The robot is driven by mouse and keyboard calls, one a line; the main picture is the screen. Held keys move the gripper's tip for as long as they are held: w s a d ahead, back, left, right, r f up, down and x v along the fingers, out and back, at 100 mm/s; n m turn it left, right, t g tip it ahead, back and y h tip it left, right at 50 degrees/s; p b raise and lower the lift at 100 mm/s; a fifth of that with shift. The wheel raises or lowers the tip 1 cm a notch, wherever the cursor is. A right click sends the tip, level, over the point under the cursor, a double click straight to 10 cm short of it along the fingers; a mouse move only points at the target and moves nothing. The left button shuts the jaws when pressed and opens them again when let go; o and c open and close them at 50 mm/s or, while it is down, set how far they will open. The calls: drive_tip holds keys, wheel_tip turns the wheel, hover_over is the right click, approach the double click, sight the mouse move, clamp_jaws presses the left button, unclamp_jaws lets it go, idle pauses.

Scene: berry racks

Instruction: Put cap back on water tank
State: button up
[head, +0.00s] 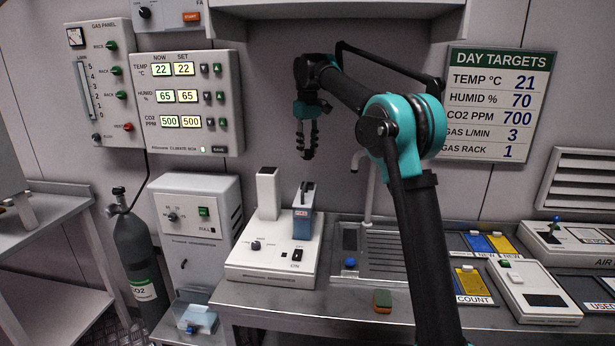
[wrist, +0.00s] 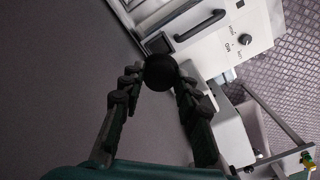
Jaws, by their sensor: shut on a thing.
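My gripper (head: 309,152) hangs with its fingers pointing down, high above the bench and in front of the wall. In the wrist view my gripper (wrist: 160,78) is shut on a round black thing (wrist: 160,71), which looks like the cap. It sits between the fingertips. What seems to be the water tank (head: 303,223), a blue-grey box with a dark handle on top, stands upright on the white bench machine (head: 265,270). The tank is below the gripper and apart from it. I cannot make out its opening.
A white column (head: 268,193) rises from the machine left of the tank. The sink (head: 390,250) with its tap (head: 370,195) lies to the right. A small blue thing (head: 350,264) and a sponge (head: 382,301) are near it. A shelf (head: 340,15) hangs above.

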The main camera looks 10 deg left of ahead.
wheel_tip(320, 180, down, 10)
drive_tip(key=shift+f, duration=0.25)
idle(0.3)
drive_tip(key=o, duration=0.9)
drive_tip(key=shift+c, duration=0.2)
drive_tip(key=shift+r, duration=0.1)
wheel_tip(320, 180, up, 12)
drive_tip(key=shift+f, duration=0.1)
